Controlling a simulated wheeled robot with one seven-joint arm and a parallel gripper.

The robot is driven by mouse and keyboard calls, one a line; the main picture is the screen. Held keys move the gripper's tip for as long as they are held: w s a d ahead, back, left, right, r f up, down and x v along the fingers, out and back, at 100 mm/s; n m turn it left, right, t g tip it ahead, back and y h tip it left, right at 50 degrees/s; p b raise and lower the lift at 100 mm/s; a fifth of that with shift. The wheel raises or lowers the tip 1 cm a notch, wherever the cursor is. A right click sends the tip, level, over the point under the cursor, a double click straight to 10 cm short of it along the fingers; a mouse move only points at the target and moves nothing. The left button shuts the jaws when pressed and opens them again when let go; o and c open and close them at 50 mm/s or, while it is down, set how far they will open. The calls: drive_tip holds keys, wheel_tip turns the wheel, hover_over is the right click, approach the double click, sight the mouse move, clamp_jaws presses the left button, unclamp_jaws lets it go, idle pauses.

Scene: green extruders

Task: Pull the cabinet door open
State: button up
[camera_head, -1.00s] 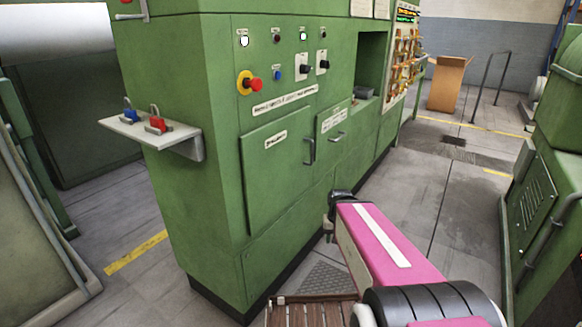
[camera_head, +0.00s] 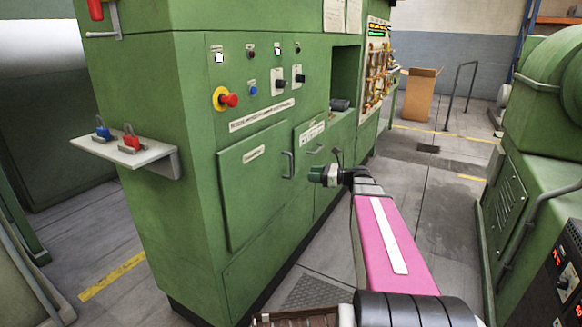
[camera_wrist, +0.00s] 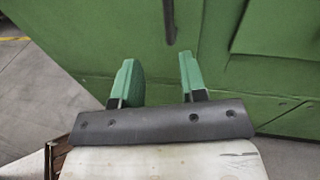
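The green cabinet door (camera_head: 250,190) is a flat panel with a small white label, and it looks shut in the head view. Its metal handle (camera_head: 288,164) stands upright near the door's right edge. My gripper (camera_head: 316,174) is a little right of this handle and slightly lower in the picture, apart from it. In the wrist view, my gripper's green fingers (camera_wrist: 157,65) are spread with nothing between them. A dark upright bar (camera_wrist: 170,22), seemingly a handle, lies beyond the fingertips there, between them in the picture.
A smaller panel with its own handle (camera_head: 315,150) is right of the door. A shelf with padlocks (camera_head: 130,150) juts out on the cabinet's left side. Another green machine (camera_head: 535,180) stands at the right. Floor is clear between them.

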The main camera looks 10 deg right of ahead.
sight(291, 176)
drive_tip(key=shift+m+t+y, duration=0.3)
drive_tip(key=shift+m+y, duration=0.1)
drive_tip(key=shift+m, duration=0.1)
drive_tip(key=x, duration=0.3)
drive_tip(key=r+x, duration=0.1)
drive_tip(key=x, duration=0.2)
drive_tip(key=w+x, duration=0.1)
drive_tip(key=x, duration=0.3)
drive_tip(key=shift+d+r, duration=0.15)
drive_tip(key=shift+r, duration=0.2)
drive_tip(key=shift+c, duration=0.4)
clamp_jaws()
